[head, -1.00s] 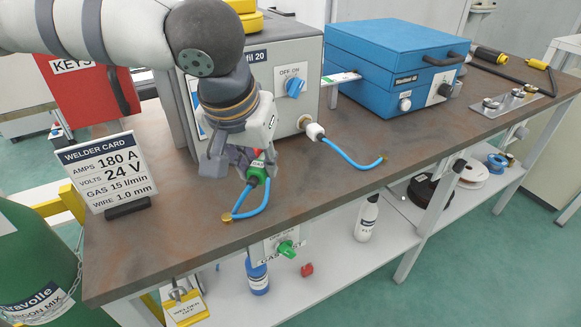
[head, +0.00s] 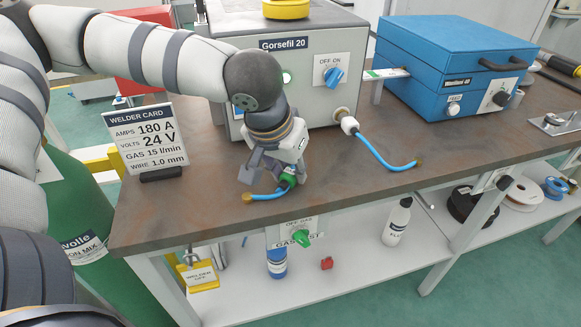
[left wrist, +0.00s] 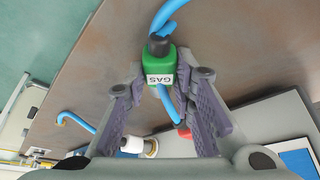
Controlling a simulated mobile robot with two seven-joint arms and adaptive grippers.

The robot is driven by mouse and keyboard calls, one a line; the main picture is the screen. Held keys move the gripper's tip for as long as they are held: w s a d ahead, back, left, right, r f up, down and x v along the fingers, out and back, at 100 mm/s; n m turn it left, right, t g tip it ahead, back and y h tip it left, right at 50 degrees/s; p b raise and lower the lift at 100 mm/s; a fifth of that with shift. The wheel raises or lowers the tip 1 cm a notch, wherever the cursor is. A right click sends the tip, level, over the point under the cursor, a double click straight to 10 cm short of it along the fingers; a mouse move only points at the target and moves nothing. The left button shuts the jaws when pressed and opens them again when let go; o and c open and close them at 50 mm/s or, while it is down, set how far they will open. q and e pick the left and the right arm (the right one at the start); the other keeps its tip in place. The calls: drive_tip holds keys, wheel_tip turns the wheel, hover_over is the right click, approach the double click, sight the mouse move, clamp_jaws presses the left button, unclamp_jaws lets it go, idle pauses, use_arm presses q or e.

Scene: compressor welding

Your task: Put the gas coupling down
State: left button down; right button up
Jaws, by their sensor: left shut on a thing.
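The green gas coupling (head: 290,176) is between the fingers of my left gripper (head: 272,172), low over the brown bench top near its front edge. I cannot tell whether it touches the bench. In the left wrist view, the coupling (left wrist: 159,68) shows its white GAS label and black collar between the purple-grey fingers of the left gripper (left wrist: 160,85). A blue hose (head: 265,196) runs from the coupling to a brass end at the left. My right gripper is not in view.
The grey Gorsefil 20 welder (head: 300,75) stands just behind, with a second blue hose (head: 378,158) in front of it. The welder card (head: 147,140) stands at left. A blue case (head: 450,70) is at right. Bare bench top (head: 200,205) lies left of the coupling.

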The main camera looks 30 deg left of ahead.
use_arm(q)
drive_tip(key=shift+s+f, duration=0.2)
drive_tip(key=shift+f, duration=0.25)
drive_tip(key=c, duration=1.3)
unclamp_jaws()
drive_tip(key=shift+d+f, duration=0.1)
drive_tip(key=shift+f, duration=0.15)
drive_tip(key=shift+c, duration=0.2)
drive_tip(key=shift+f, duration=0.2)
drive_tip(key=shift+r, duration=0.45)
drive_tip(key=v, duration=1.3)
drive_tip(key=shift+w, duration=0.4)
drive_tip(key=shift+r, duration=0.1)
